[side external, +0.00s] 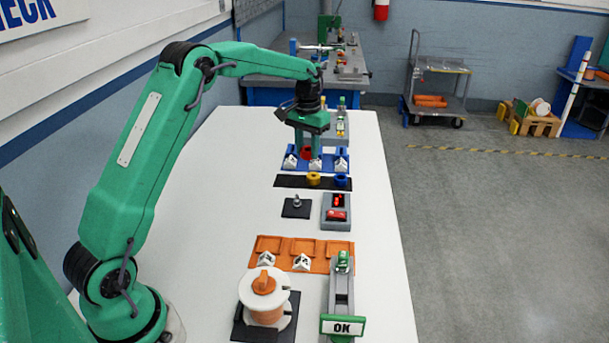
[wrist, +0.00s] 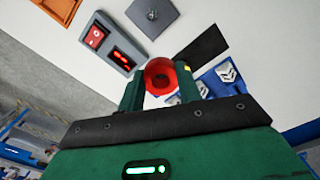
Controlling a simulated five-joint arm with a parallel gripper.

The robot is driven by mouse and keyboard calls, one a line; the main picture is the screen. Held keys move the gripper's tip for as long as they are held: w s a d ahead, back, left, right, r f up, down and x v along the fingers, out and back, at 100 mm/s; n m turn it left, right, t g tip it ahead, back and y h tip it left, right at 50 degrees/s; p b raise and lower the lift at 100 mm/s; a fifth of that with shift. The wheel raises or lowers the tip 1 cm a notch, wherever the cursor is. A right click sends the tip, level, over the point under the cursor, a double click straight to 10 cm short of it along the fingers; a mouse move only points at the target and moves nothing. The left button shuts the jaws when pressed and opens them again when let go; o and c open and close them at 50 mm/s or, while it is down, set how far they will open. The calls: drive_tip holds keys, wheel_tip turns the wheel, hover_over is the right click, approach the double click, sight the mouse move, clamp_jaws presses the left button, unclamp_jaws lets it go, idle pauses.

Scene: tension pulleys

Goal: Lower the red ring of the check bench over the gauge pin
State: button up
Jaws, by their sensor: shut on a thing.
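My gripper (side external: 306,147) points down over the left part of the blue tray. It is shut on the red ring (side external: 306,153), which also shows between my fingertips in the wrist view (wrist: 160,77); its height above the tray is hard to tell. The gauge pin (side external: 296,201) stands upright on a dark square plate (side external: 290,212), nearer the camera than the ring and apart from it. In the wrist view the pin (wrist: 150,14) is at the top, beyond the ring. The grey check unit (side external: 337,222) with a lit red display and a red switch is right of the pin.
The blue tray (side external: 286,165) has white markers along its front. A dark strip (side external: 290,182) with a yellow ring (side external: 313,179) and a blue ring (side external: 342,180) lies between tray and pin. An orange tray (side external: 287,257) and a spool (side external: 265,295) are nearer the camera. The left tabletop is clear.

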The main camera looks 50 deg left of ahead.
drive_tip(key=shift+r, duration=0.9)
drive_tip(key=shift+s+f, duration=0.1)
approach(296, 196)
idle(0.7)
drive_tip(key=shift+f, duration=0.25)
drive_tip(key=shift+f, duration=2.15)
drive_tip(key=shift+f, duration=1.9)
idle(1.7)
